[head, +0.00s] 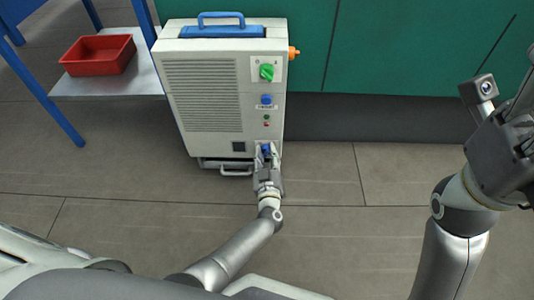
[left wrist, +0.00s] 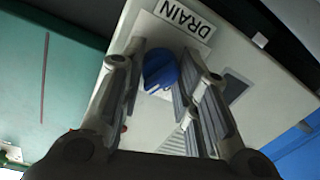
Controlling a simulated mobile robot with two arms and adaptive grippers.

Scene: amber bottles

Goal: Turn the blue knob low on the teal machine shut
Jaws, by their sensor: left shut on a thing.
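The machine (head: 200,90) is a cream-white box with a grey vent grille and a blue top handle; teal shows on the panel behind it. The blue knob (head: 266,148) is low on its front, at the right, mostly hidden by my left gripper (head: 267,157). In the left wrist view the round blue knob (left wrist: 160,69) with a raised grip sits beside a DRAIN label (left wrist: 186,18). The fingers of my left gripper (left wrist: 164,62) are on either side of it, shut on it. My right gripper (head: 522,120) is raised at the right edge, partly cut off, away from the machine.
A red bin (head: 98,55) stands on a shelf at the left. The tiled floor (head: 330,190) to the right is clear.

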